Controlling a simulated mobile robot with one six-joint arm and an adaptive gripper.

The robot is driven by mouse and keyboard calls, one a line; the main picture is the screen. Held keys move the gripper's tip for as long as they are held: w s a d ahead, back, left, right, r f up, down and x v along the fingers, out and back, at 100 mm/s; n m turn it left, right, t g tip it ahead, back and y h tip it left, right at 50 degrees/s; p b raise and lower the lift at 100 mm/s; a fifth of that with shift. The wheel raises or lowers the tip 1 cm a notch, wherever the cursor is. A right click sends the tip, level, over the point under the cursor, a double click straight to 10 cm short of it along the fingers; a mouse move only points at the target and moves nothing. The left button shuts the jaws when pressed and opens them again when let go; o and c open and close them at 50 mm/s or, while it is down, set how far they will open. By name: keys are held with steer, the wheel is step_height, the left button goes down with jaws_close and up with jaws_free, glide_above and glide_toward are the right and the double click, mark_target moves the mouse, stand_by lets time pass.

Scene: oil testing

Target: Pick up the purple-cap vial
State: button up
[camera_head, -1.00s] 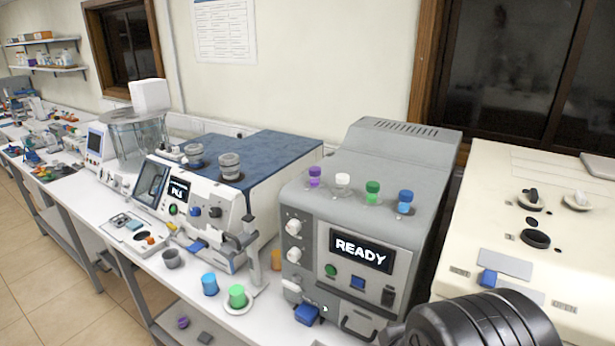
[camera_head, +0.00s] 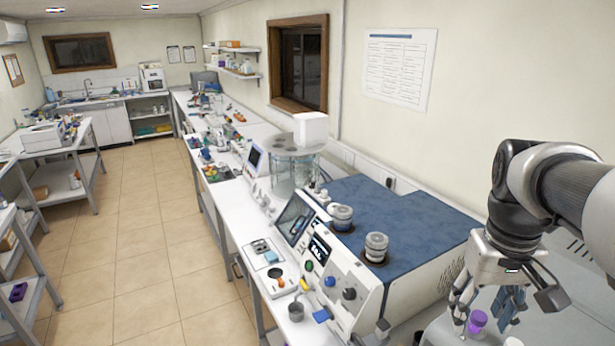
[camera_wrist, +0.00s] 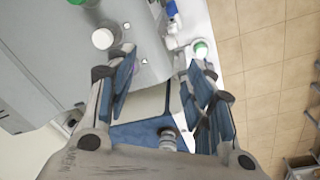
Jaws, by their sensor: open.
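The purple-cap vial (camera_head: 478,318) stands on the grey machine at the lower right of the head view, its purple cap up. My gripper (camera_head: 487,306) points down over it, with the fingers around or close to the cap in the picture; I cannot tell whether they touch it. In the wrist view my gripper (camera_wrist: 160,62) has its fingers spread with a gap between them. The purple cap does not show clearly there and may be hidden by a finger. A white-cap vial (camera_wrist: 103,39) stands just beside the left finger.
A blue-topped machine (camera_head: 400,215) with two grey knurled cups stands left of my gripper. A green cap (camera_wrist: 200,48) shows near the right finger in the wrist view. The white bench (camera_head: 235,215) runs back with equipment; the tiled floor on the left is open.

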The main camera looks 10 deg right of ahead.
step_height(320, 180, up, 2)
steer(key=d+r+p, duration=0.1)
steer(key=d, duration=0.1)
steer(key=p, duration=0.3)
glide_toward(480, 316)
steer(key=shift+t+y, duration=0.4)
steer(key=f, duration=0.2)
steer(key=s+f, duration=0.1)
steer(key=f, duration=0.1)
steer(key=shift+s+d+f, duration=0.15)
steer(key=shift+d+f, duration=0.1)
steer(key=shift+f, duration=0.15)
steer(key=f, duration=0.2)
steer(key=w+f, duration=0.1)
steer(key=f, duration=0.1)
steer(key=w+f, duration=0.1)
steer(key=f, duration=0.1)
steer(key=shift+d+p, duration=0.25)
steer(key=shift+p, duration=0.15)
steer(key=shift+c, duration=0.5)
steer(key=c, duration=1.1)
